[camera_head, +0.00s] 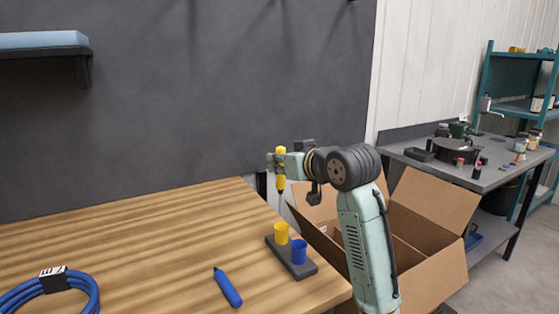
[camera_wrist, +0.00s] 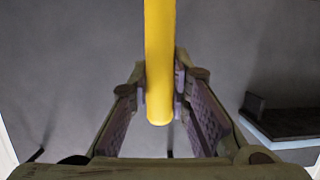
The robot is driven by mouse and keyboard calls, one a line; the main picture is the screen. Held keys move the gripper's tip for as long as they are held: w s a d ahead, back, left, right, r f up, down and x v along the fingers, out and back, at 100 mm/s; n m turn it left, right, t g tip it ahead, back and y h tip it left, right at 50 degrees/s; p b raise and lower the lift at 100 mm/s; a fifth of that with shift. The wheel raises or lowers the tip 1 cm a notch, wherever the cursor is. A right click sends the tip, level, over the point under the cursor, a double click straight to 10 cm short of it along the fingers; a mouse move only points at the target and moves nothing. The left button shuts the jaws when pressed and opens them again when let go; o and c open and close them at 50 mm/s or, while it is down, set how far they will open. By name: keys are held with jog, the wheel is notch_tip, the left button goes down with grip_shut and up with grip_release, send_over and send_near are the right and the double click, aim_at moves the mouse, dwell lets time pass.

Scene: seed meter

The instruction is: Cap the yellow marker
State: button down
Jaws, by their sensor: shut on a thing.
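My gripper (camera_head: 280,167) is shut on the yellow marker (camera_head: 281,155) and holds it upright, dark tip down, above the table. In the wrist view the yellow marker (camera_wrist: 159,65) stands between the two fingers of my gripper (camera_wrist: 161,90). The yellow cap (camera_head: 281,233) stands open end up in a dark holder (camera_head: 300,270) near the table's right edge. The marker's tip is above the yellow cap and apart from it. A blue cap (camera_head: 299,251) stands in the same holder, in front of the yellow one.
A blue marker (camera_head: 228,287) lies on the wooden table (camera_head: 150,250) left of the holder. A coiled blue cable (camera_head: 50,292) lies at the front left. An open cardboard box (camera_head: 430,250) stands right of the table. A wall shelf (camera_head: 45,52) hangs at the upper left.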

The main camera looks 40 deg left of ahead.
aim_at(282, 192)
jog(key=shift+f+b, duration=2.4)
jog(key=shift+f, duration=0.45)
jog(key=shift+f+b, duration=0.5)
jog(key=shift+f, duration=0.55)
jog(key=shift+d+f, duration=0.2)
jog(key=shift+f, duration=0.2)
jog(key=shift+f, duration=0.45)
jog(key=shift+f+b, duration=0.45)
jog(key=shift+f, duration=0.2)
jog(key=shift+f, duration=0.35)
jog(key=shift+f+b, duration=0.5)
jog(key=shift+f, duration=0.3)
